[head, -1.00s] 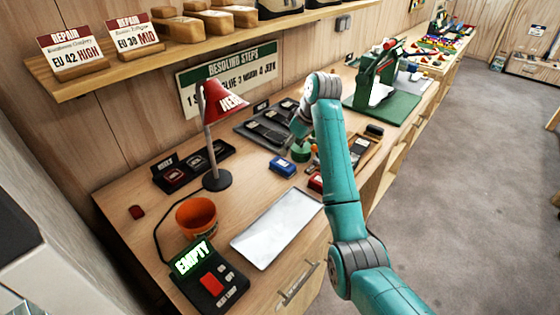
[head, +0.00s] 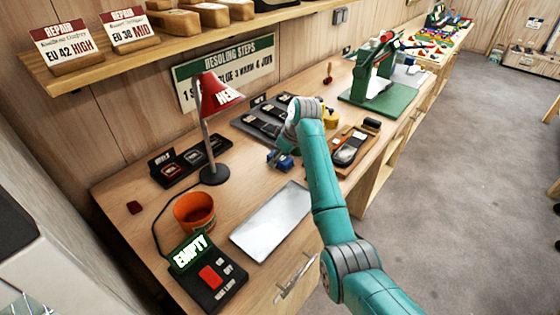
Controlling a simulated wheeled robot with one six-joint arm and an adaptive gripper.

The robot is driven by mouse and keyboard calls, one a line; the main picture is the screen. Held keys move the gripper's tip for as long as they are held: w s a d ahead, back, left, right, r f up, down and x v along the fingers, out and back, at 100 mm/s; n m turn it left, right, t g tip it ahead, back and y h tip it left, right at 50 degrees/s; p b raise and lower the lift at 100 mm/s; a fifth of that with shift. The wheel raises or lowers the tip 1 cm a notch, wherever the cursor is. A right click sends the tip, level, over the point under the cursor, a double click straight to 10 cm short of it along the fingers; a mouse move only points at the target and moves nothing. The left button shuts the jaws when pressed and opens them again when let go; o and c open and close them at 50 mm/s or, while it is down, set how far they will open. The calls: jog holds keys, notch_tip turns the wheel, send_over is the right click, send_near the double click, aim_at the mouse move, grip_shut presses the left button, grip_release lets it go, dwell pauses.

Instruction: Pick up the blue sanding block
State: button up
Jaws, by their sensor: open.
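The blue sanding block (head: 286,163) lies on the wooden bench, just in front of the dark tray and behind the metal sheet. My arm's wrist comes down over it, and part of the block is hidden. My gripper (head: 278,156) is at the block, open, with its fingers small and dark against it. I cannot tell whether the fingers touch the block or stand on both sides of it.
A red lamp (head: 216,95) stands left of my wrist. A dark tray (head: 262,124) is behind, a green press (head: 372,75) farther back.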

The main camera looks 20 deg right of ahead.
jog(key=c, duration=0.9)
jog(key=shift+r, duration=0.1)
notch_tip(320, 180, up, 10)
jog(key=shift+f, duration=0.1)
